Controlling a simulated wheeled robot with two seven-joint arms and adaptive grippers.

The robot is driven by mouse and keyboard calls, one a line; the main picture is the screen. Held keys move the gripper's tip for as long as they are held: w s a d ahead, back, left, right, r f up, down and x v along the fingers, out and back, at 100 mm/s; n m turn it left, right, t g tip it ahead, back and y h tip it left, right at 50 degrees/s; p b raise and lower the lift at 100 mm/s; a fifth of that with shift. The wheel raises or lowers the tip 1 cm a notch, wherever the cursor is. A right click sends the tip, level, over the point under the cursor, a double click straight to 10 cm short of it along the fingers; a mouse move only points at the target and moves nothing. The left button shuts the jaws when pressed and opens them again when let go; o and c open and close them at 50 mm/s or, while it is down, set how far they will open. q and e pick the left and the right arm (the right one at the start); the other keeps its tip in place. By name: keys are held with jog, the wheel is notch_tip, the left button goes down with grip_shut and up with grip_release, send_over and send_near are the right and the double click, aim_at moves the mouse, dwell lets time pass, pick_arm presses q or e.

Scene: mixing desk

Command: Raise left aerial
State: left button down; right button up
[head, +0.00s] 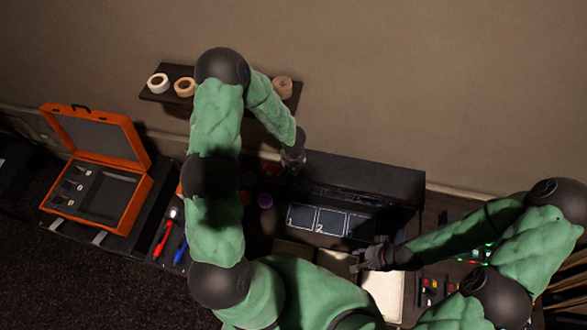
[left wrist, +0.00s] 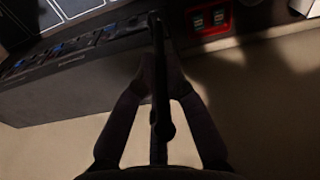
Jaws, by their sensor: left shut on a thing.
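The left aerial (left wrist: 160,118) is a thin dark rod running up the middle of the left wrist view. My left gripper (left wrist: 161,78) is shut on it, with one finger on each side. In the head view my left gripper (head: 293,158) is small and dark at the left rear end of the black desk unit (head: 385,180), and the aerial cannot be made out there. My right gripper (head: 366,258) is over the front of the desk, near a pale pad (head: 384,296). Its fingers look apart and empty.
A wall shelf (head: 152,97) with tape rolls is behind my left arm. An open orange case (head: 128,205) stands at the left. Numbered dark panels (head: 330,221) lie in the middle. A red-framed block (left wrist: 209,18) shows in the left wrist view.

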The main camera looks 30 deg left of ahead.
pick_arm(q)
jog(key=shift+w+a+r, duration=0.15)
jog(key=shift+w+a, duration=0.1)
jog(key=c, duration=1.3)
grip_release()
jog(key=r, duration=1.1)
jog(key=shift+s+d+r, duration=0.15)
jog(key=shift+s+r, duration=0.2)
jog(key=shift+s, duration=0.05)
jog(key=shift+s, duration=0.1)
